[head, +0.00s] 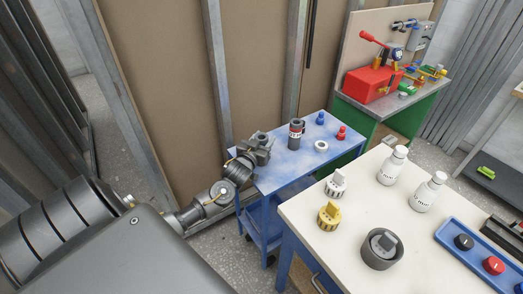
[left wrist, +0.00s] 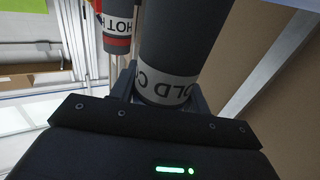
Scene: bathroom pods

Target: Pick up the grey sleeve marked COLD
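The grey sleeve marked COLD (left wrist: 180,40) fills the middle of the left wrist view, its white band reading upside down. My left gripper (head: 263,145) is at the left end of the blue cart, seen from above in the head view. Its fingers (left wrist: 165,92) lie on both sides of the sleeve near the band. No clear gap shows, but I cannot tell whether they are clamped. In the head view the COLD sleeve is hard to separate from the dark gripper. My right gripper is not in view.
A dark sleeve marked HOT (left wrist: 116,28) stands close by on the blue cart (head: 291,172). A white ring (head: 321,147), a blue piece (head: 320,118) and a red piece (head: 341,132) are further right. A white table (head: 310,215) with bottles and knobs is in front.

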